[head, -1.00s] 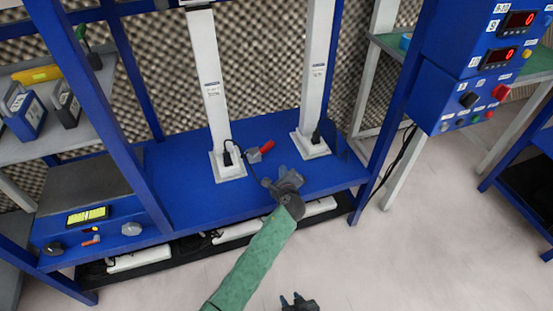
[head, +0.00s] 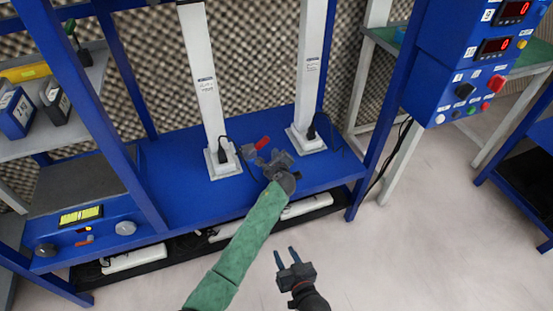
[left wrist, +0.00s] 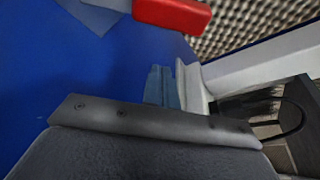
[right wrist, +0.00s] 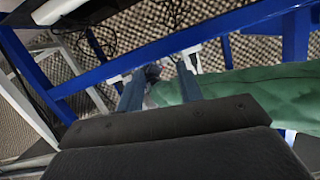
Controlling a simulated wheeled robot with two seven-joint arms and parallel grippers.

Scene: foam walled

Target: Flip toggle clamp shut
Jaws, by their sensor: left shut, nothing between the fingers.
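The toggle clamp sits on the blue bench between two white posts. Its red handle (head: 262,143) sticks up at an angle beside my left gripper (head: 260,160), and the clamp's body is largely hidden by that gripper. In the left wrist view the red handle (left wrist: 172,13) lies at the top, above and apart from the closed fingertips (left wrist: 160,75). My left gripper is shut and empty. My right gripper (head: 286,257) is in front of the bench over the floor, open and empty; its spread fingers (right wrist: 160,90) also show in the right wrist view.
The white posts (head: 207,85) and (head: 309,75) rise from the blue bench (head: 170,165), with black cables at their feet. A blue upright (head: 90,115) stands left. A control box (head: 465,85) hangs at the right. The floor before the bench is clear.

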